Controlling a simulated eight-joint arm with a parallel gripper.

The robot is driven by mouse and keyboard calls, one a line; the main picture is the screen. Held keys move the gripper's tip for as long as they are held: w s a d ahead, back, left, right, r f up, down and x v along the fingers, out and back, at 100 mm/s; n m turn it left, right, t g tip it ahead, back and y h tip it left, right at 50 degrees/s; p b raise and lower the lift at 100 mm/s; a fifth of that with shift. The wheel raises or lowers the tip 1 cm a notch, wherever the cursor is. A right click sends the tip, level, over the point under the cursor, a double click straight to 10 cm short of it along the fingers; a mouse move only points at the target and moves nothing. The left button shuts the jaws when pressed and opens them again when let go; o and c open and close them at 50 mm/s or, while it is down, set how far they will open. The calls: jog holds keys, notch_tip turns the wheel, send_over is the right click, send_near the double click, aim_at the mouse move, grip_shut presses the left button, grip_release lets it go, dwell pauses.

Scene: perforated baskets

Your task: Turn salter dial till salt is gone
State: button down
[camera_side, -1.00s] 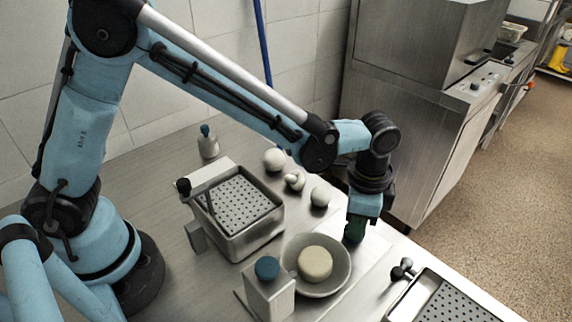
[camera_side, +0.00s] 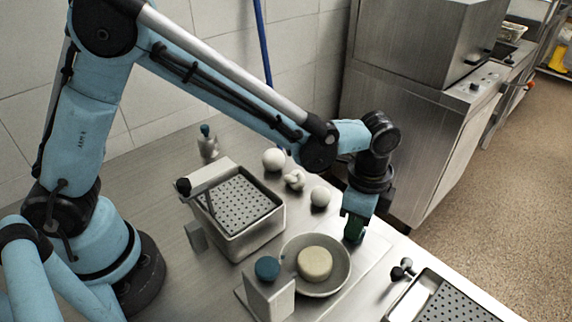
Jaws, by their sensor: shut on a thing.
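I cannot make out any loose salt. My gripper (camera_side: 354,232) points down at the right of the bowl, apart from the blue dial. It is shut on a small dark green thing, mostly hidden by the fingers.
A perforated metal basket (camera_side: 243,243) stands left of the bowl, and another (camera_side: 412,300) at the lower right. Several white round pieces (camera_side: 273,159) lie behind the bowl. A small bottle (camera_side: 207,146) stands at the back. The bench's right edge is close to my gripper.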

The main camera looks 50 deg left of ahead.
jog(key=c, duration=1.1)
grip_release()
jog(key=shift+r, duration=0.1)
notch_tip(320, 180, up, 12)
jog(key=shift+f, duration=0.1)
jog(key=s+a+n+t, duration=0.2)
jog(key=a+n, duration=0.2)
jog(key=a, duration=0.3)
jog(key=s+a+n+t, duration=0.2)
jog(key=s+a+n, duration=0.1)
jog(key=a+n, duration=0.2)
jog(key=s+a+n+t, duration=0.3)
jog(key=a+n, duration=0.2)
jog(key=a, duration=0.4)
jog(key=shift+s+a+f, duration=0.2)
jog(key=shift+a+f, duration=0.05)
jog(key=shift+f, duration=0.05)
